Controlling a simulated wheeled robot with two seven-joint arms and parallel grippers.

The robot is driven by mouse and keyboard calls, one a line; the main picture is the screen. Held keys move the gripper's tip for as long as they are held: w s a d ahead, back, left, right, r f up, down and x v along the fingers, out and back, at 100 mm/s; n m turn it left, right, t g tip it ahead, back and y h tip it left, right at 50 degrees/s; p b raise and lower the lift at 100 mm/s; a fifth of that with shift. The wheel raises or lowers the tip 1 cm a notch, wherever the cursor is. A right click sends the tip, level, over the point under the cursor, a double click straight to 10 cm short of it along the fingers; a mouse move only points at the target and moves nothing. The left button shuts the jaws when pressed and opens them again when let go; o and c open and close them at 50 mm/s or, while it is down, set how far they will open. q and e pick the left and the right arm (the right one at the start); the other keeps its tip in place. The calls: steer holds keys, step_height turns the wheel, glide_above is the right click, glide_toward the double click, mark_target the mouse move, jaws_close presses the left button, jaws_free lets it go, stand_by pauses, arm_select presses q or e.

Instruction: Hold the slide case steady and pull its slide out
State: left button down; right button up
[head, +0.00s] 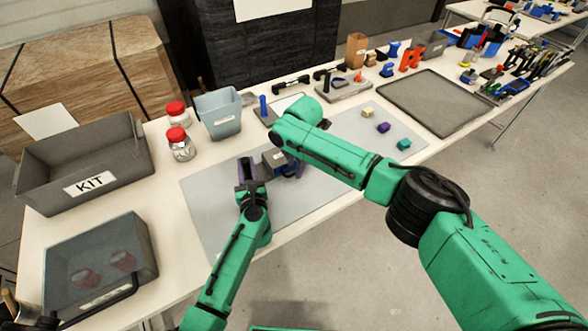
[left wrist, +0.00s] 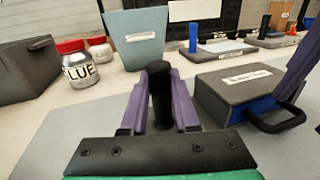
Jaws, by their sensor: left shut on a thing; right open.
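The slide case (head: 275,160) is a grey box on the grey mat. In the left wrist view the case (left wrist: 235,85) is at the right, with a white label on top, a blue slide (left wrist: 262,108) in its side and a black loop handle (left wrist: 280,125). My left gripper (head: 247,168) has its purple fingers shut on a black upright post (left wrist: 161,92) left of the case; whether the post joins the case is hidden. My right gripper (head: 297,170) is open at the case's right, largely hidden by its own arm. One purple finger (left wrist: 301,65) shows close to the handle.
A KIT crate (head: 85,160), red-lidded jars (head: 180,145) and a grey-blue bin (head: 218,115) stand left and behind. A clear-topped box (head: 100,265) is at front left. Small blocks (head: 384,127) lie on the mat at right. An empty dark tray (head: 435,100) lies further right.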

steer(key=shift+w+a+f, duration=0.1)
steer(key=shift+w+f, duration=0.05)
steer(key=shift+f, duration=0.95)
jaws_close()
stand_by(0.6)
